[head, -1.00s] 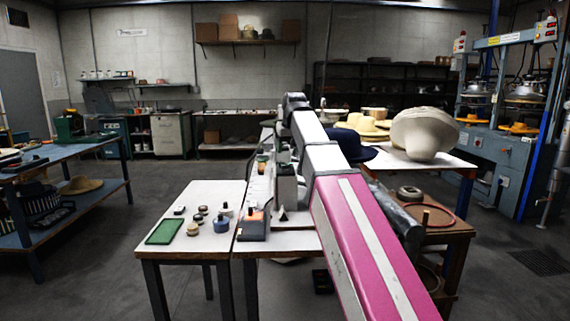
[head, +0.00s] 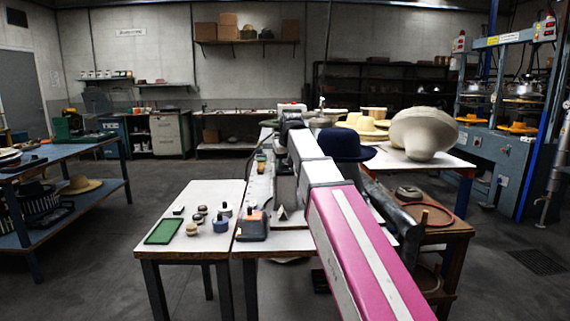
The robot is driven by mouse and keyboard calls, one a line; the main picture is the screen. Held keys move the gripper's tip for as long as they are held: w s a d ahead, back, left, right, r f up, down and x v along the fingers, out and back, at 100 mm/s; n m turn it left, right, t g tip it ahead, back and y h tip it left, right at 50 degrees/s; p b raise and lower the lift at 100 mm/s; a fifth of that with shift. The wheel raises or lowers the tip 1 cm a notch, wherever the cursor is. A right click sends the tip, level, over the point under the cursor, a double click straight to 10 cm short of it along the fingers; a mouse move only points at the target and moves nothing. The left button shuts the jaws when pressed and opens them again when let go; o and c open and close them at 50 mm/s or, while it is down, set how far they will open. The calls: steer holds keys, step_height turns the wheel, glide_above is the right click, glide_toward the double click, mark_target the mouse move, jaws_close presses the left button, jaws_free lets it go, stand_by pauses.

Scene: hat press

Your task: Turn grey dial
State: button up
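I cannot clearly pick out the grey dial. Several small round knob-like pieces lie on the white table at left of centre; one is a small greyish knob (head: 226,209), beside a darker bluish one (head: 220,224). A pale, box-shaped grey machine (head: 286,188) stands on the adjoining table, partly covered by my arm. My pink and white arm reaches away over that table, with its far joints near the machine's upper end. My gripper is hidden behind the arm, so its fingers do not show.
A green tray (head: 164,231) and a dark box with an orange top (head: 253,226) lie on the tables. A navy hat (head: 343,144) is behind my arm. A wooden stand (head: 445,232) is at right.

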steer(key=c, duration=0.4)
steer(key=shift+a+m+h, duration=0.1)
steer(key=shift+m+h, duration=0.45)
steer(key=shift+m, duration=0.85)
steer(key=shift+m+h, duration=0.55)
steer(key=shift+m, duration=0.85)
steer(key=o, duration=1)
steer(key=shift+c, duration=0.2)
